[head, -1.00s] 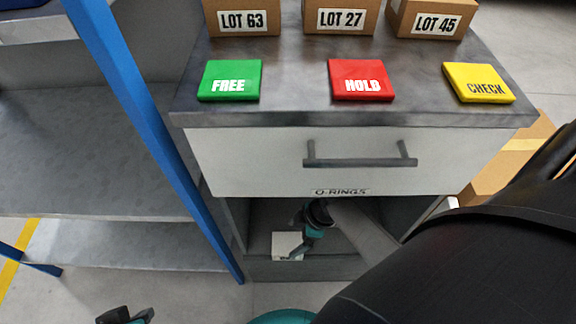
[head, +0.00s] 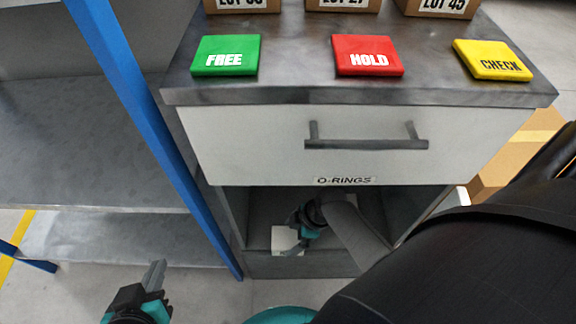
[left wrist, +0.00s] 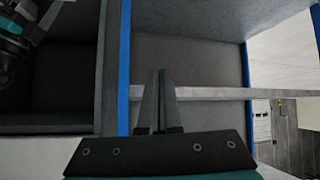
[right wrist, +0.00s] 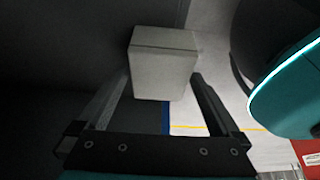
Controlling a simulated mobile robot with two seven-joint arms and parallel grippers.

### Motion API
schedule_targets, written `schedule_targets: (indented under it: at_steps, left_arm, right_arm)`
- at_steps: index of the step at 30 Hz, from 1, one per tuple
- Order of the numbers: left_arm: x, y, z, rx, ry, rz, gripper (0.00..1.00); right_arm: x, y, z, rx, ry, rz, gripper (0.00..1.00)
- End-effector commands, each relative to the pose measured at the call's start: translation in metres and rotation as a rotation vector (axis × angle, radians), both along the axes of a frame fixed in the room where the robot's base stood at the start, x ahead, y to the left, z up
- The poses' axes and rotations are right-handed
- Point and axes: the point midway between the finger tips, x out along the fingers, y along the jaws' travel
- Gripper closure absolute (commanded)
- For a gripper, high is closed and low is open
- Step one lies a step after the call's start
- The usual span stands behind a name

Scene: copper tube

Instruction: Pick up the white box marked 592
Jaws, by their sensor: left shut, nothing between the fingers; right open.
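The white box (head: 285,240) sits in the open compartment under the drawer, at its left front; any marking on it is too small to read. It shows as a plain pale block in the right wrist view (right wrist: 163,65). My right gripper (right wrist: 160,79) is open, its fingers spread to either side of the box in that view; I cannot tell whether they touch it. In the head view my right gripper (head: 297,232) reaches into the compartment and partly covers the box. My left gripper (head: 157,274) is shut and empty, outside the cabinet at lower left; its closed fingers show in the left wrist view (left wrist: 158,76).
The drawer (head: 345,150) labelled O-RINGS is shut above the compartment. Green FREE (head: 226,56), red HOLD (head: 367,56) and yellow CHECK (head: 493,60) blocks lie on top, before cardboard LOT boxes. A blue shelf post (head: 150,130) stands close at left. A cardboard box (head: 515,152) stands at right.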

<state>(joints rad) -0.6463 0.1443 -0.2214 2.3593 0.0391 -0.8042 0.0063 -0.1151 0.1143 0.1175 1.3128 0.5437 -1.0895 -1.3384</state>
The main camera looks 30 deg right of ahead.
Motion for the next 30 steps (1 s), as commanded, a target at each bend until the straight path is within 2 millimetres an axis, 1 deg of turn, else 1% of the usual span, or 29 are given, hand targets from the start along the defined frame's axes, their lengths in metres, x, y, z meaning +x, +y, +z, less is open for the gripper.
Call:
schedule_targets:
  at_steps: [5,15,21,28,29,30]
  left_arm:
    - [0.004,-0.012,0.0,-0.05,-0.088,-0.011,1.0]
    - [0.008,-0.03,0.009,-0.141,-0.248,-0.02,1.0]
    - [0.008,-0.034,0.013,-0.165,-0.288,-0.021,1.0]
    - [0.008,-0.034,0.014,-0.166,-0.292,-0.021,1.0]
    - [0.008,-0.034,0.014,-0.166,-0.292,-0.021,1.0]
    - [0.008,-0.034,0.014,-0.166,-0.291,-0.021,1.0]
  right_arm:
    - [0.001,0.002,-0.009,0.0,0.0,0.0,0.0]
    - [0.004,0.007,-0.021,0.0,0.0,0.0,0.0]
    - [0.005,0.008,-0.024,0.0,0.0,0.001,0.0]
    - [0.005,0.008,-0.024,0.0,0.0,0.001,0.0]
    - [0.005,0.008,-0.024,0.0,0.0,0.001,0.02]
    - [0.005,0.008,-0.024,0.0,0.0,0.001,0.07]
